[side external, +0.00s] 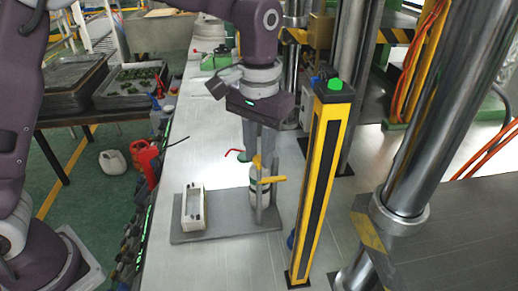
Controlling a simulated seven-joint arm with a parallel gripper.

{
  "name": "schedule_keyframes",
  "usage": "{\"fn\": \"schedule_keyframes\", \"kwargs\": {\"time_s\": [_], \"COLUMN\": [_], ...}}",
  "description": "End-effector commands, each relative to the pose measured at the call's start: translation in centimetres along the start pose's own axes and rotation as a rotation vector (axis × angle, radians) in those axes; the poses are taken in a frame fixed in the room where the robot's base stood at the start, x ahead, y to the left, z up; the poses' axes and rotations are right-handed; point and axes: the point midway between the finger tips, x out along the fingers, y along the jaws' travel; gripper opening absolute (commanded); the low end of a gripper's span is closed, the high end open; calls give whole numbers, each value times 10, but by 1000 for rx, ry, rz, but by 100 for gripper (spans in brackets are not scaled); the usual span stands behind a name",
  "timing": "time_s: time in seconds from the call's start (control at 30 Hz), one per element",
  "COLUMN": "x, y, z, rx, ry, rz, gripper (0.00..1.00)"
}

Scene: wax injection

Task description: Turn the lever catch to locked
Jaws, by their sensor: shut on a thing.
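The lever catch (270,180) is a yellow bar on an upright grey and white post (258,207) that stands on the right part of a grey base plate (225,224). Another yellow piece rises from it to the fingertips. My gripper (261,155) points down directly above the post, with its fingers closed on the top of this yellow lever. The fingers partly hide the contact, and I cannot read the catch's exact angle or any lock marking.
A white rectangular frame (186,211) stands on the left of the plate. A tall yellow and black post (318,185) with a green button is close on the right. Thick steel columns (425,130) stand farther right.

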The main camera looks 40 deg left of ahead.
Motion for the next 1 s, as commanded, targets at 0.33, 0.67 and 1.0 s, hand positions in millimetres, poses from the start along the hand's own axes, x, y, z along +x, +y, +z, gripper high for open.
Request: {"fn": "schedule_keyframes", "kwargs": {"time_s": [0.33,0.67,1.0], "x": [-1,-1,-1], "y": [0,0,0], "z": [0,0,0], "rx": [-110,-400,-723], "ry": [1,1,2], "rz": [0,1,1], "gripper": [0,0,0]}}
